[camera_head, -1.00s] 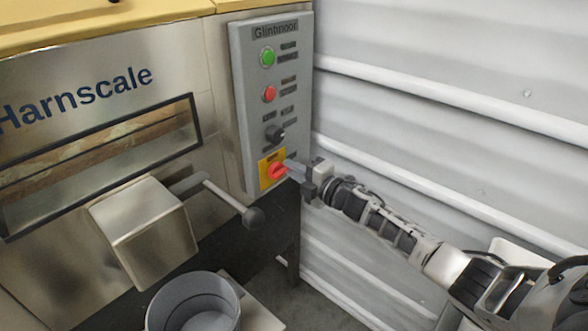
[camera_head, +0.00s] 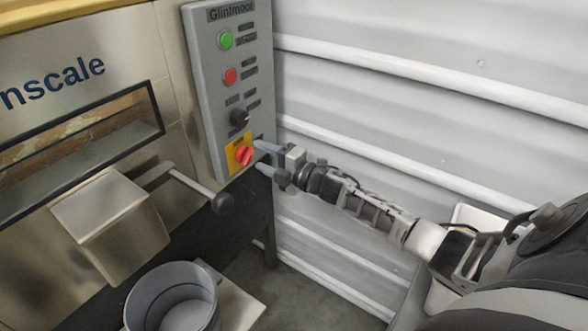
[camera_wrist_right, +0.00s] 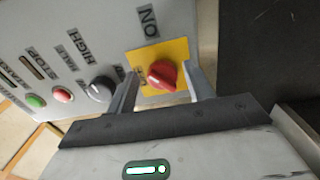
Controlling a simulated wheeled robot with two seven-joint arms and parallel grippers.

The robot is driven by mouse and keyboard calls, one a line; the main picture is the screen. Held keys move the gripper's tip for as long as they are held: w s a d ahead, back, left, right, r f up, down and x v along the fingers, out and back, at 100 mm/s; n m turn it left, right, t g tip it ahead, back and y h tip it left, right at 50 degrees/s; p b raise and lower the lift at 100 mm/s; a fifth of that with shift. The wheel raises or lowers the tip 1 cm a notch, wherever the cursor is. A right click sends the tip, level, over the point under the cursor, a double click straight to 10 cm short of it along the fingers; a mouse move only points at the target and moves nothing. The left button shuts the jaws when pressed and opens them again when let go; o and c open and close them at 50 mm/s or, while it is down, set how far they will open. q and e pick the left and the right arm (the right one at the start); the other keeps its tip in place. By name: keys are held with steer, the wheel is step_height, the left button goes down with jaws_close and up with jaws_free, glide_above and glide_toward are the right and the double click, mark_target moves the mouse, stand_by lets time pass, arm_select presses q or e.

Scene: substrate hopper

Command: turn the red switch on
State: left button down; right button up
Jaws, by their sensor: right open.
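The red switch (camera_head: 243,156) is a rotary knob on a yellow plate (camera_head: 234,168) at the bottom of the grey control panel (camera_head: 204,92). In the head view its handle slants up to the right. My right gripper (camera_head: 260,156) is open just right of the switch, with one finger higher and one lower. In the right wrist view the red switch (camera_wrist_right: 161,74) sits between the two open fingers of my right gripper (camera_wrist_right: 162,80), with gaps on both sides. An ON label (camera_wrist_right: 150,20) shows beyond the plate; another label on the plate is partly hidden. My left gripper is not in view.
Above the switch are a black knob (camera_head: 240,117), a red button (camera_head: 231,76) and a green button (camera_head: 226,40). A ball-ended lever (camera_head: 222,203) sticks out below left. A grey bucket (camera_head: 172,299) stands low. A ribbed white wall (camera_head: 430,110) lies to the right.

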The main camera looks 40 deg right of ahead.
steer(key=v, duration=1.4)
steer(key=shift+p, duration=0.4)
